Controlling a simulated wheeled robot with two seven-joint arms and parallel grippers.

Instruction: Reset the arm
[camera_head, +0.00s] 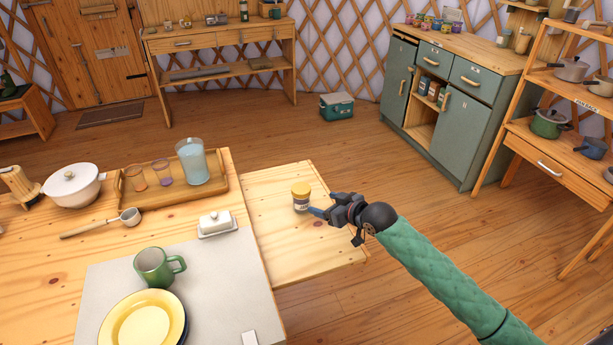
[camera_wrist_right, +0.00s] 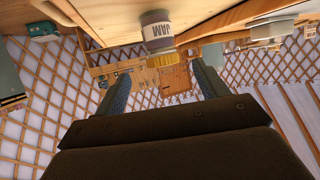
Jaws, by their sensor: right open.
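A small jam jar with a yellow lid (camera_head: 301,190) stands upright on the lower side leaf (camera_head: 315,245) of the table. It also shows in the right wrist view (camera_wrist_right: 155,30), upside down in the picture, with its JAM label facing the camera. My right gripper (camera_head: 332,222) is just to the right of the jar, at the leaf's right side. Its two fingers are apart in the right wrist view (camera_wrist_right: 160,85), with nothing held between them. The jar appears beyond the fingertips and looks free of them. My left gripper is not in view.
Open floor (camera_head: 350,150) lies between the table and the green cabinet (camera_head: 460,130).

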